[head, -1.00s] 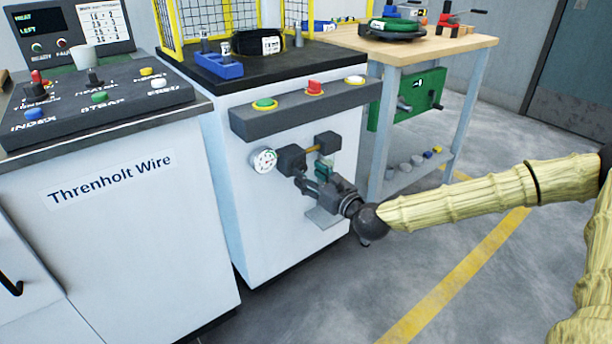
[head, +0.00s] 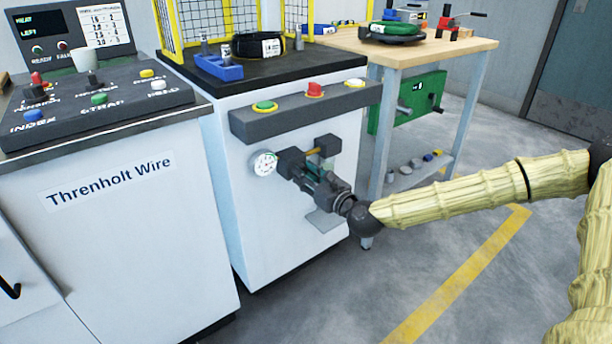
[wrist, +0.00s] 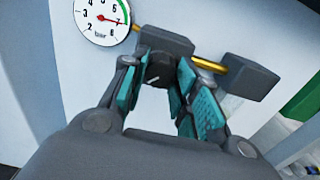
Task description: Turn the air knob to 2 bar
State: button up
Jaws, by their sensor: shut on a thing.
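The dark air knob (wrist: 160,70) sits between my gripper's teal-padded fingers in the wrist view, in front of a dark valve block (wrist: 163,40). A small pale mark shows on the knob's lower face. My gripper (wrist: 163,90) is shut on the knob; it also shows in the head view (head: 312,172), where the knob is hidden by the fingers. The round white pressure gauge (wrist: 102,18) is to the upper left of the gripper, marked in bar. Its red needle points right, near the 7. The gauge also shows in the head view (head: 264,163).
A brass pipe (wrist: 208,64) links the valve block to a second dark block (wrist: 248,78). Above, a grey button bar (head: 305,110) juts from the white cabinet (head: 270,240). A wooden-topped bench (head: 440,50) stands right. Open floor lies in front.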

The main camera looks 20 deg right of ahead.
jog(key=shift+n, duration=0.4)
jog(key=shift+r+m+p, duration=0.2)
jog(key=shift+m+p, duration=6.55)
jog(key=shift+m, duration=7.15)
jog(key=o, duration=1)
jog(key=shift+a, duration=0.1)
